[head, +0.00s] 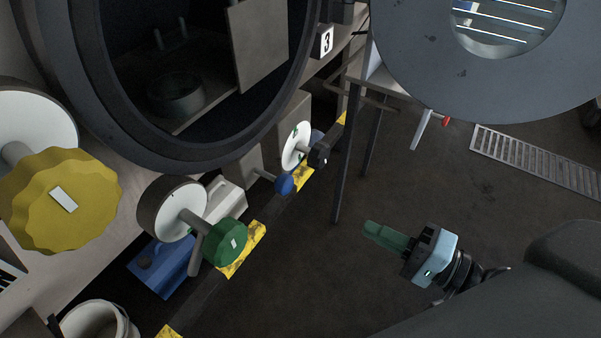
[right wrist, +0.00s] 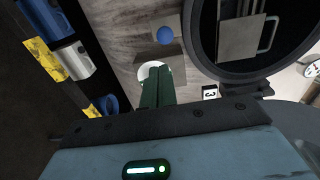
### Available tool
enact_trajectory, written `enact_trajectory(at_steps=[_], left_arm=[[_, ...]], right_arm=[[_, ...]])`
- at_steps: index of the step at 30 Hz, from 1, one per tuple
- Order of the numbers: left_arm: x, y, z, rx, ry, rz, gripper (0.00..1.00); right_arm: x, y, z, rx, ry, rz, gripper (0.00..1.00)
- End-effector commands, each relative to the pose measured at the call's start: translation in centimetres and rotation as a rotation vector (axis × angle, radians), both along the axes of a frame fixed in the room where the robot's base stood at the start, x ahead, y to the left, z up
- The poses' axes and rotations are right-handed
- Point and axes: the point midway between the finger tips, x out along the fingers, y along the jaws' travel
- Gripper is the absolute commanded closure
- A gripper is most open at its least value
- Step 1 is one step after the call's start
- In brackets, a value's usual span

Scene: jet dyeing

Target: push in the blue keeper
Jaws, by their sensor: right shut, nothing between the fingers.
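The blue keeper (head: 285,183) shows as a round blue knob on a short rod. The rod sticks out of a grey block on the machine's front, below the round opening. The keeper also shows in the right wrist view (right wrist: 165,35), above and apart from my fingertips. My right gripper (head: 371,229) has dark green fingers, which are shut and empty. It is over the dark floor, to the right of and lower than the keeper in the head view. In the right wrist view my gripper (right wrist: 163,76) points toward the machine front. My left gripper is not in view.
The round machine opening (head: 80,110) is at upper left, with its open door (head: 400,60) at upper right. A green handwheel (head: 226,243), a yellow handwheel (head: 60,200) and a black knob (head: 318,155) stick out nearby. Floor between the keeper and my gripper looks clear.

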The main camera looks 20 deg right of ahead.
Motion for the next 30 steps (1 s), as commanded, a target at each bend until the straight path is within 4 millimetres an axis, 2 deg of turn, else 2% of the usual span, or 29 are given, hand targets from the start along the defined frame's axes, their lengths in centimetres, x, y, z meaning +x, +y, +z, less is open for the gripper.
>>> enact_trajectory(at_steps=[3,11,16,30], left_arm=[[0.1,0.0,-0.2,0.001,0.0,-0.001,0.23],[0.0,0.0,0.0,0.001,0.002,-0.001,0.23],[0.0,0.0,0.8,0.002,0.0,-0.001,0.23],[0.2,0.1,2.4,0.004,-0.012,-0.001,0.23]], right_arm=[[0.0,0.0,0.6,0.027,-0.01,0.01,1.0],[0.6,0.4,0.9,0.03,-0.013,0.009,1.0],[2.4,1.8,1.1,0.031,-0.017,0.009,1.0],[9.1,7.0,1.0,0.031,-0.014,0.008,1.0]])
